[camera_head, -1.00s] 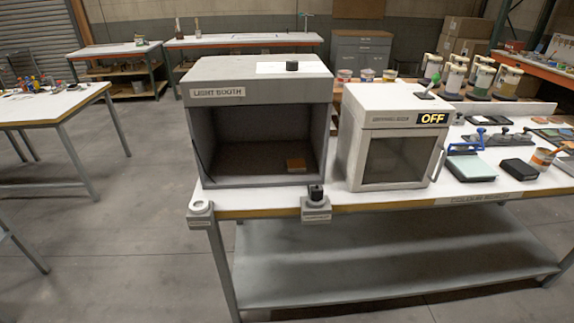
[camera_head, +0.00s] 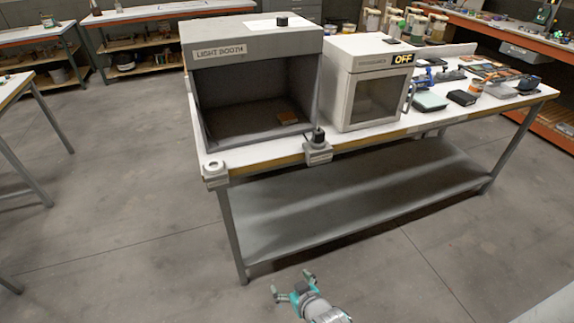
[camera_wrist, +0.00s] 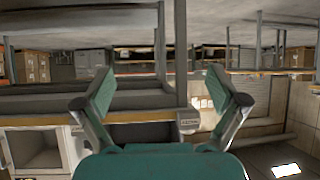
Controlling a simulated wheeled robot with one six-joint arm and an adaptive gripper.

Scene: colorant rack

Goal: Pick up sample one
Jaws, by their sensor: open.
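No object in view can be clearly read as sample one. My gripper (camera_head: 292,284) is low in front of the table, over the floor, well apart from the booth and the block. Its two fingers are spread and nothing is between them. They also show open and empty in the wrist view (camera_wrist: 158,82), where the scene appears upside down.
A white cabinet marked OFF (camera_head: 345,50) stands right of the booth. Small grey holders sit at the table's front edge, one at the left corner (camera_head: 215,175) and one near the middle (camera_head: 318,153). A lower shelf (camera_head: 350,195) is bare. The floor in front is clear.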

